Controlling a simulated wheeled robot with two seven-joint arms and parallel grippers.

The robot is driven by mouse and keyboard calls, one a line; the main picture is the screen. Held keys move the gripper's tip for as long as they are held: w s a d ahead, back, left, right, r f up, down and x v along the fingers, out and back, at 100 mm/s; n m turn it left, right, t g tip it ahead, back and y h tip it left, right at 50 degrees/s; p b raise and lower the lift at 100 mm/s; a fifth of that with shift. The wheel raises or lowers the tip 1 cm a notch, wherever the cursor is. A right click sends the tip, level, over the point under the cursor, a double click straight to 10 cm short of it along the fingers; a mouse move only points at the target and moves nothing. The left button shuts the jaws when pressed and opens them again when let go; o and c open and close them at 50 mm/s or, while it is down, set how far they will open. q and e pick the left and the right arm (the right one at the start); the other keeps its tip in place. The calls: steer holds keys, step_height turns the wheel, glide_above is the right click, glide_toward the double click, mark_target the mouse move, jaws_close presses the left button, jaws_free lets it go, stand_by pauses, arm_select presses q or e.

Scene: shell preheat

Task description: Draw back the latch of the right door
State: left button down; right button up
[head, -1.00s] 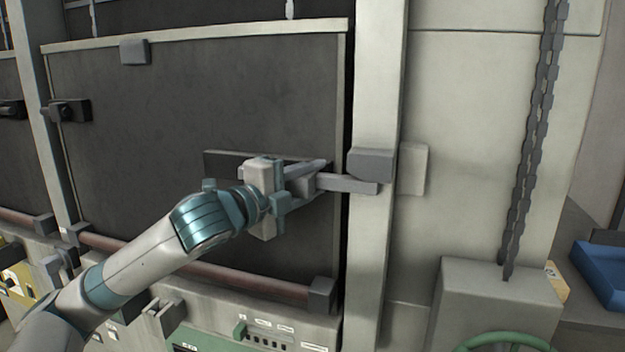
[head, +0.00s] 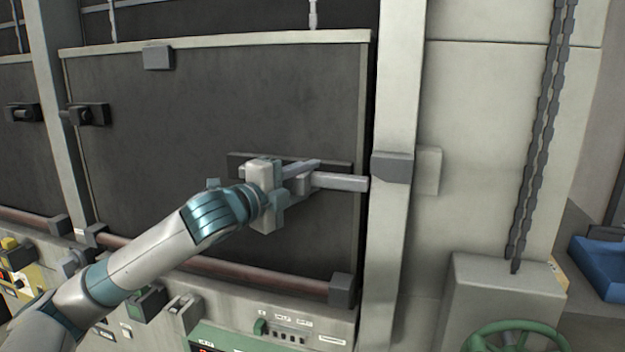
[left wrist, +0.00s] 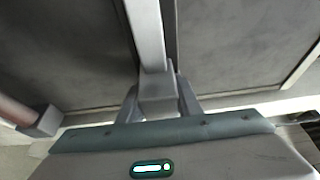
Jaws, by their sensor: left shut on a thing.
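The right door (head: 200,110) is a large dark panel with a pale frame, and it looks closed. Its latch (head: 340,182) is a grey sliding bar on a dark backing plate near the door's right edge. A grey keeper block (head: 392,167) sits on the pale post to the right. The bar's tip ends just short of the keeper, near the door's edge. My left gripper (head: 306,180) is shut on the latch's grip block. In the left wrist view the grip block (left wrist: 157,92) sits between the fingers, with the bar (left wrist: 146,35) beyond it. My right gripper is out of view.
A dark red rail (head: 230,275) runs along the door's bottom, above a control panel (head: 290,335). A chain (head: 537,130) hangs at the right above a pale box (head: 505,295) with a green handwheel (head: 515,335). A blue tray (head: 600,265) is at far right.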

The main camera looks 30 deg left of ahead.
arm_select(q)
steer(key=shift+a+f, duration=0.1)
steer(key=shift+a, duration=0.25)
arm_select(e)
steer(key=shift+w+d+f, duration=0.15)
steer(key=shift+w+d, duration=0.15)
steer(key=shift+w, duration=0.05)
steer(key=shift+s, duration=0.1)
arm_select(q)
steer(key=c, duration=1.3)
jaws_free()
steer(key=shift+s+a, duration=0.1)
steer(key=shift+a, duration=0.2)
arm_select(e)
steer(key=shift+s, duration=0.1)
arm_select(q)
steer(key=shift+s, duration=0.2)
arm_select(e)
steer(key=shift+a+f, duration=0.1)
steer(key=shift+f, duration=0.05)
